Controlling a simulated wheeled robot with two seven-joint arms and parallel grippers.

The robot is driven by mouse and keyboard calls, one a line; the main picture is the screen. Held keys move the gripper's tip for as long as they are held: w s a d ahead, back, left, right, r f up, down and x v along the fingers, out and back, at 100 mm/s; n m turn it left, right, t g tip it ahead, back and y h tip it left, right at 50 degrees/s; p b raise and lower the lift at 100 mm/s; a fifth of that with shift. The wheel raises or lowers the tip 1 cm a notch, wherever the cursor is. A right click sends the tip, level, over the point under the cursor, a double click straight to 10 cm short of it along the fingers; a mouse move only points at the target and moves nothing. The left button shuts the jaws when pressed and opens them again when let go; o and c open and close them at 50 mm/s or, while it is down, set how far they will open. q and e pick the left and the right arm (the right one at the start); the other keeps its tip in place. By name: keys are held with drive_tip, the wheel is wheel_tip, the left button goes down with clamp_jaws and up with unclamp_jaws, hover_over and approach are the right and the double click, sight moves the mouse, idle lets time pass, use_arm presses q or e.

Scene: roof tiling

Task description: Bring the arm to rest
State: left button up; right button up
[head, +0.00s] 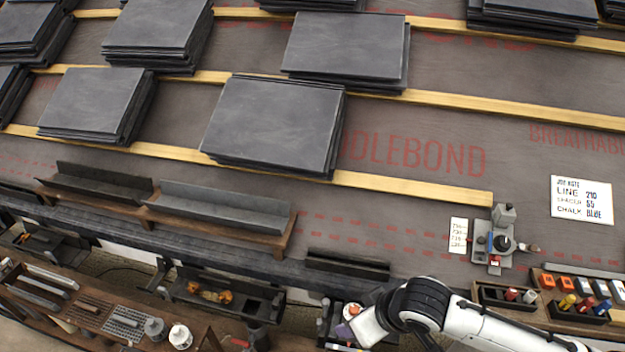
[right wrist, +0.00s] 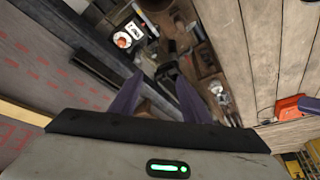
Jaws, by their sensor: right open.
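My right arm (head: 495,326) comes in from the lower right in the head view, white with a black joint. Its gripper (head: 343,331) is at the bottom centre, in front of the roof's lower edge, with only a little of a purple finger showing. In the right wrist view the gripper (right wrist: 158,100) has two purple fingers spread apart, with nothing between them. The fingers point towards a wooden tray of tools below. My left gripper is in neither view.
Stacks of dark slates (head: 274,122) lie along wooden battens (head: 412,187) on the grey membrane. A grey tool (head: 493,242) stands at the batten's right end beside a note card (head: 582,200). Chalk bottles (head: 580,306) sit in trays at right.

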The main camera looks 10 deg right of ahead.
drive_tip(key=s+a+f+t+y, duration=0.2)
drive_tip(key=s+a+f, duration=0.1)
drive_tip(key=a, duration=0.3)
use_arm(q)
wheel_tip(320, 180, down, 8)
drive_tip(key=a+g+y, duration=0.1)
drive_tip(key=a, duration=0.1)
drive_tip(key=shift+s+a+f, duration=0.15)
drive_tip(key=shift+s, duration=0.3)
use_arm(e)
drive_tip(key=s+d+f+m+t+h, duration=0.1)
drive_tip(key=s+d+f+m+t, duration=0.1)
drive_tip(key=s+d+f, duration=0.3)
drive_tip(key=s, duration=0.3)
drive_tip(key=shift+s+d+h, duration=0.15)
drive_tip(key=shift+d+h, duration=0.15)
drive_tip(key=shift+h, duration=0.1)
